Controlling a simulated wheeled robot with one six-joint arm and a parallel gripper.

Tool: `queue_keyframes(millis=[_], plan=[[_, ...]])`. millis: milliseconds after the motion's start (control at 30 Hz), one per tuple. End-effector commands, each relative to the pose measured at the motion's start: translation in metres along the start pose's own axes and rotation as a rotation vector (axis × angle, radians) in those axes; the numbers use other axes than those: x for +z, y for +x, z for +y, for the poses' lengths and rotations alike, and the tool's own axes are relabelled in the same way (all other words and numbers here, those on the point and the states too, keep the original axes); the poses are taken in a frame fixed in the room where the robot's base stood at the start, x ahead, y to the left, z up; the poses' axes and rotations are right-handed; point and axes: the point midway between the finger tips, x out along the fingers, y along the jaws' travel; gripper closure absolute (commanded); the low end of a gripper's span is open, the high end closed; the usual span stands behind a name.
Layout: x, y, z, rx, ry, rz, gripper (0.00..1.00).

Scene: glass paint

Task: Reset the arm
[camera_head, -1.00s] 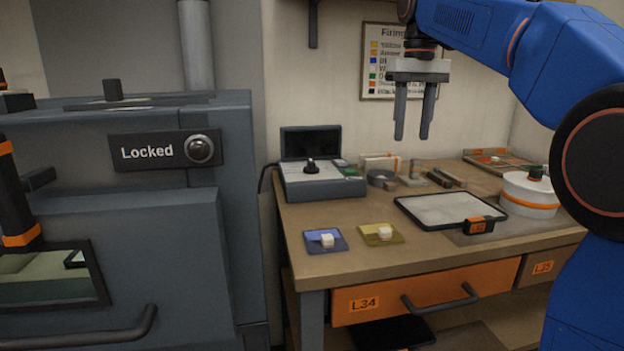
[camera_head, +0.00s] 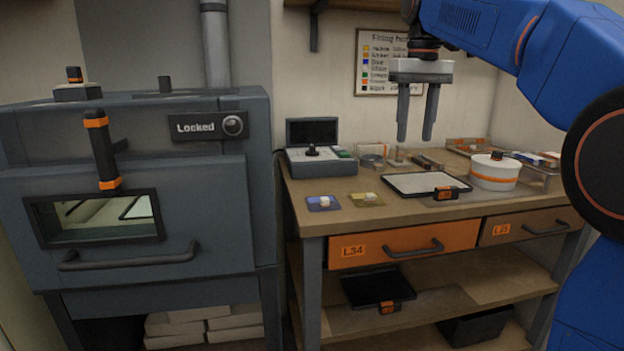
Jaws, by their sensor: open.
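My gripper (camera_head: 417,138) hangs from my blue arm at the upper right of the head view. Its two dark fingers point down and are apart, with nothing between them. It appears in front of the wall chart and above the workbench (camera_head: 400,216). The fingers touch nothing that I can see.
A grey kiln (camera_head: 215,190) marked "Locked" stands at left. The bench holds a blue tile (camera_head: 312,204), a yellow tile (camera_head: 377,200), a framed tray (camera_head: 411,184), a white round pot (camera_head: 494,172) and a grey device (camera_head: 318,168). A black tray (camera_head: 377,287) lies on the shelf below.

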Motion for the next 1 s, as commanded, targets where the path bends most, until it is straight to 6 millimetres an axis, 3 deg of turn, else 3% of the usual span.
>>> queue_keyframes(millis=[367, 567, 767, 1000], plan=[[0.028, 0.016, 0.003, 0.003, 0.018, 0.036, 0.58], [0.056, 0.033, 0.005, 0.007, 0.035, 0.071, 0.58], [0.101, 0.069, 0.007, 0.012, 0.061, 0.126, 0.58], [0.162, 0.128, 0.008, 0.019, 0.096, 0.199, 0.58]])
